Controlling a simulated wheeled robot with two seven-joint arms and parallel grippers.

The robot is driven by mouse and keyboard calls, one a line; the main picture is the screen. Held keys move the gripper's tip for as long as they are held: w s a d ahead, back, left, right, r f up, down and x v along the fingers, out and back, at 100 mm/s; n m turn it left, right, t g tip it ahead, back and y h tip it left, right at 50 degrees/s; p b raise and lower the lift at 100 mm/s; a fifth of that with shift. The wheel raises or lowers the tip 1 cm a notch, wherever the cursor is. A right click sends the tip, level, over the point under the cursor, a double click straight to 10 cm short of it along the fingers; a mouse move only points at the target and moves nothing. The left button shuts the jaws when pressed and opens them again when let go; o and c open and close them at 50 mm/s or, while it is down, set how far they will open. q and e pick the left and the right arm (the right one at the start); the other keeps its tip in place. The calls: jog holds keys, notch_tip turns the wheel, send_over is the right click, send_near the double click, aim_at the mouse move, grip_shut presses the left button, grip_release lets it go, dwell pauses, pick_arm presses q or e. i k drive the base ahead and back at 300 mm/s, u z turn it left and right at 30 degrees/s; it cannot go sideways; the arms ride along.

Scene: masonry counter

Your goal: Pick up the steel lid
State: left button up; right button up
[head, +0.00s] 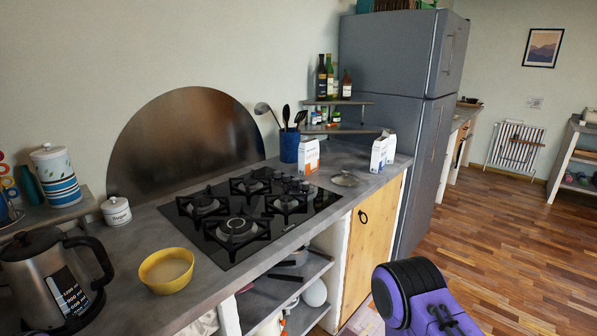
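The steel lid (345,179) lies flat on the grey counter, just right of the black gas hob and in front of the white cartons. It is round, low and shiny, with a small knob on top. Nothing touches it from above. Neither of my grippers shows in the head view. A purple and black part at the bottom right looks like a link of my own arm, well below and to the right of the lid.
The hob (243,212) fills the counter's middle. Cartons (379,154) (309,155) and a blue utensil pot (289,146) stand behind the lid. A yellow bowl (166,270) and kettle (50,279) are at left. A fridge (394,110) stands right. The wooden floor at right is open.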

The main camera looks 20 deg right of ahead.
aim_at(345, 178)
jog(key=z, duration=0.25)
jog(key=k, duration=0.35)
jog(key=z, duration=2)
jog(key=i, duration=2.75)
jog(key=u, duration=0.6)
